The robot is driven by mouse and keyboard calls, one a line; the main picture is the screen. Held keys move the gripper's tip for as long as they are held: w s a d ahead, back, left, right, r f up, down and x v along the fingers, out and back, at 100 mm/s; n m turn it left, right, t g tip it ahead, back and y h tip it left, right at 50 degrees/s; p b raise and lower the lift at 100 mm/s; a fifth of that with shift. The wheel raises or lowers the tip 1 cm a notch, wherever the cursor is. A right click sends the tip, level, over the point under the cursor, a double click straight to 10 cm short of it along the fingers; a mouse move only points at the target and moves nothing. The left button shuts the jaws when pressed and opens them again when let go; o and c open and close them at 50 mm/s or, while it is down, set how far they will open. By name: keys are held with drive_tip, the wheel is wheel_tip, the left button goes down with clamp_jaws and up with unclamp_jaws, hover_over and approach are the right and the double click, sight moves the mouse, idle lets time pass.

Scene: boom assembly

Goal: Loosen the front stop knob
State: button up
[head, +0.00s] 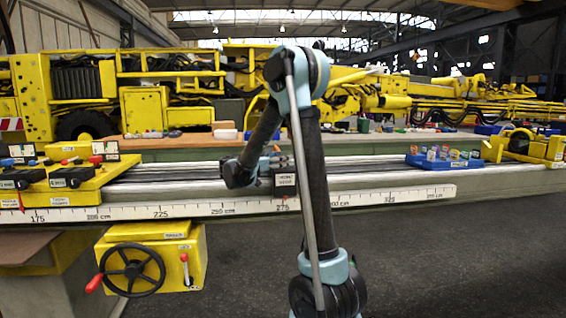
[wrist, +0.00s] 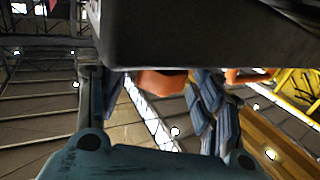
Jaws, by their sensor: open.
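A dark stop block with a white label (head: 285,182) sits on the long rail near the 275 mark, partly behind my arm in the head view. In the wrist view a dark block (wrist: 200,35) fills the top. An orange-red knob (wrist: 162,82) shows just under its edge, and a second orange piece (wrist: 246,76) is further right; I cannot tell for certain which is the front stop knob. My gripper (wrist: 160,98) is open, with bluish fingers either side of the first knob. I cannot tell whether they touch it. In the head view the fingertips are small and unclear beside the block.
The rail (head: 390,183) carries a scale strip (head: 160,213) along its front. Yellow fixtures (head: 75,178) stand at left, above a black handwheel (head: 132,270). A blue tray (head: 443,160) with small coloured parts is at right. The floor in front at right is clear.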

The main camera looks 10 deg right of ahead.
drive_tip(key=shift+w+d, duration=0.25)
drive_tip(key=shift+d, duration=0.15)
drive_tip(key=c, duration=1)
drive_tip(key=shift+c, duration=0.2)
drive_tip(key=shift+n+t+y, duration=0.3)
drive_tip(key=shift+n+t, duration=0.1)
drive_tip(key=shift+t, duration=0.2)
drive_tip(key=n+t+y, duration=0.2)
drive_tip(key=t, duration=0.1)
drive_tip(key=shift+s+d+n, duration=0.1)
drive_tip(key=shift+n, duration=0.2)
drive_tip(key=shift+n+t+y, duration=1.3)
drive_tip(key=shift+y, duration=0.8)
